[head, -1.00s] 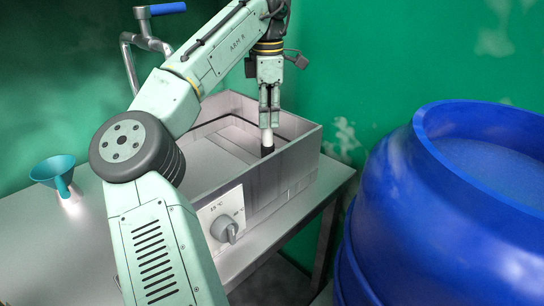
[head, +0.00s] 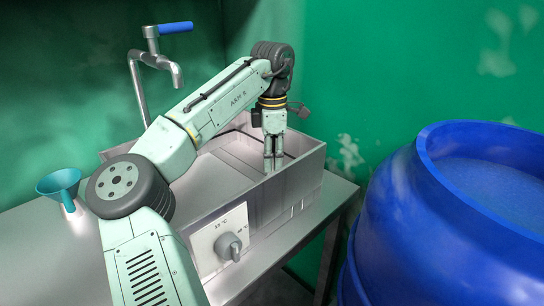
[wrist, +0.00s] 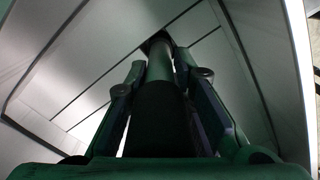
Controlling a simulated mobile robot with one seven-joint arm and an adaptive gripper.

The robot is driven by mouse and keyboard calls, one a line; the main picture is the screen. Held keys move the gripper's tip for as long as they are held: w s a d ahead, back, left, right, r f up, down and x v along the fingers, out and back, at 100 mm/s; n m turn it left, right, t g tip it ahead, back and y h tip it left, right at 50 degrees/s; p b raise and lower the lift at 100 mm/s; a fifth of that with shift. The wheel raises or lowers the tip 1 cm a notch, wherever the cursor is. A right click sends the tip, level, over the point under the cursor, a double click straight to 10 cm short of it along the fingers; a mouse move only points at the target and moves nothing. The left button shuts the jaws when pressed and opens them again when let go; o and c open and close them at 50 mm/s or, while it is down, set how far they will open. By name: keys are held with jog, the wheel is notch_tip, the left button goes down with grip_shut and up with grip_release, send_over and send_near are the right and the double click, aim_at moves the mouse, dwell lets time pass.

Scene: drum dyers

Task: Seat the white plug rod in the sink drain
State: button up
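My gripper (head: 273,157) points straight down inside the metal sink (head: 256,203), near its right wall. In the wrist view its fingers (wrist: 160,62) lie on both sides of the white plug rod (wrist: 158,72), which looks grey-green in shadow. The rod runs away from the camera to a dark patch on the sink floor. I cannot tell whether that patch is the rod's black end, the drain or both. In the head view the sink's near wall hides the fingertips' lower part and the rod's lower end, so its seating does not show.
A tap with a blue handle (head: 175,28) stands at the back left. A teal funnel (head: 59,184) stands on the metal table left of the sink. A temperature knob (head: 228,246) is on the sink's front. A large blue drum (head: 450,230) stands close at the right.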

jog(key=o, duration=0.4)
jog(key=shift+r, duration=0.15)
